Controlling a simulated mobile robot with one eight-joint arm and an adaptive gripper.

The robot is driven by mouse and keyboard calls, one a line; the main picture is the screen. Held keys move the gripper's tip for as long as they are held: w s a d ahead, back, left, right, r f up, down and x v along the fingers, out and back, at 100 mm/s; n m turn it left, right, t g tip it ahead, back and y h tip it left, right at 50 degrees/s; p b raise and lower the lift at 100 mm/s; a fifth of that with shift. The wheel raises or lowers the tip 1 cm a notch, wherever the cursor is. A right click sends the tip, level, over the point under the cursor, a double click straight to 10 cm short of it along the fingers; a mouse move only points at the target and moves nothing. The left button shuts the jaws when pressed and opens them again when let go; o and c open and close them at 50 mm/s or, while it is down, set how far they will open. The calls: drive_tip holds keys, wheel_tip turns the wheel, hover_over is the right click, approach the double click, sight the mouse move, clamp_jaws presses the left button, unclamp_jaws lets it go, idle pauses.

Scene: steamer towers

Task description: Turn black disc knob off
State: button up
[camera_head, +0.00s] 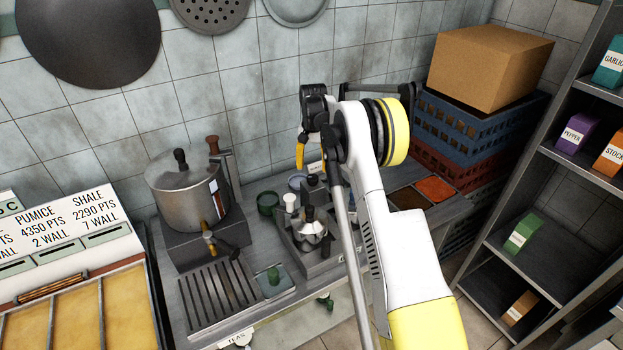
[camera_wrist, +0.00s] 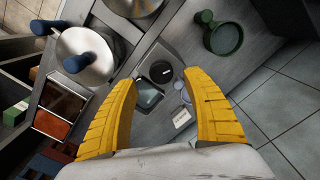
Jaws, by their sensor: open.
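The black disc knob (camera_wrist: 163,71) shows in the wrist view as a small round dark dial with a pale mark. It sits on a grey unit beside a dark square window (camera_wrist: 148,94). My gripper (camera_wrist: 160,79) is open and empty, with its two yellow fingers spread to either side of the unit. The knob appears between the fingertips in this view; the height gap cannot be told. In the head view my gripper (camera_head: 300,153) points down near the back wall, and I cannot make out the knob clearly there.
A green cup (camera_wrist: 224,38) stands near the knob. In the head view a large steel urn (camera_head: 187,195) stands left, stacked crates (camera_head: 455,133) right, and a shelf (camera_head: 540,180) far right.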

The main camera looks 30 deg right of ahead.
sight(312, 178)
wheel_tip(312, 178, down, 6)
drive_tip(key=shift+f, duration=0.25)
drive_tip(key=c, duration=1.2)
